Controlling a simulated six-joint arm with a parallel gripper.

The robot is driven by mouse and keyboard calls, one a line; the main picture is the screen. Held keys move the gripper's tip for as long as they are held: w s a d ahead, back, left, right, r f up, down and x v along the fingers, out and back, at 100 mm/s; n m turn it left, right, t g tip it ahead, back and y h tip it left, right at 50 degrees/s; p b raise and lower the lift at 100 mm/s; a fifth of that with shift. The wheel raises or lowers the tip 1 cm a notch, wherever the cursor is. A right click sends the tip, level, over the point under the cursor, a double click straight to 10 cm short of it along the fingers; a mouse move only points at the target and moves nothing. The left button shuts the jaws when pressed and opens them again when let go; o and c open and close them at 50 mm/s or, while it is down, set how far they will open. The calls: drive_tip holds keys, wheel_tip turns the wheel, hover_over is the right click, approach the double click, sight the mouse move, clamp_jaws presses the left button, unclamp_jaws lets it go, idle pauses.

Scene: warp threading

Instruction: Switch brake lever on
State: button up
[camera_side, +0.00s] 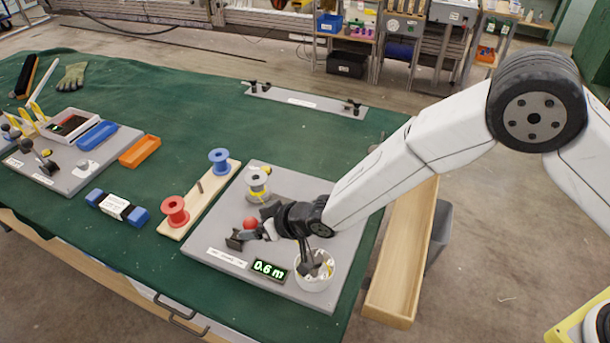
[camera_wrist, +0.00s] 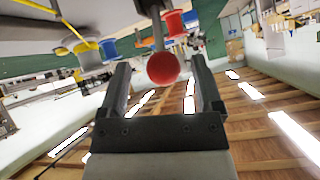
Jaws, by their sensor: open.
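The brake lever shows as a red ball knob (camera_side: 250,223) on the grey base plate (camera_side: 210,250), beside my gripper. In the wrist view the red knob (camera_wrist: 163,68) sits at the end of a grey rod (camera_wrist: 157,30). My gripper (camera_side: 253,236) is low over the plate. Its jaws are apart, and in the wrist view one finger appears on each side of the knob. I see no finger touching it. Whether the knob is fully between the fingers in depth is unclear. My wrist hides part of the plate in the side view.
A spool with yellow thread (camera_side: 257,183) stands behind the knob. Red (camera_side: 175,211) and blue (camera_side: 219,161) spools stand on a wooden board to the left. Green cloth beyond is mostly clear.

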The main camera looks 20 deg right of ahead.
drive_tip(key=v, duration=0.7)
drive_tip(key=shift+d+f, duration=0.1)
drive_tip(key=shift+f, duration=0.1)
drive_tip(key=s+d+r+m+g+h, duration=0.1)
drive_tip(key=s+d+r+m+h, duration=0.15)
drive_tip(key=d, duration=0.75)
drive_tip(key=s+d+r+m+g+h, duration=0.1)
drive_tip(key=s+d+m+h, duration=0.15)
drive_tip(key=d, duration=0.85)
drive_tip(key=s+d+r+g+h, duration=0.2)
drive_tip(key=s+d+r+g, duration=0.1)
drive_tip(key=s+d, duration=0.7)
drive_tip(key=shift+s+d+r+m, duration=0.2)
drive_tip(key=shift+s+d+m, duration=0.15)
drive_tip(key=shift+d, duration=1.4)
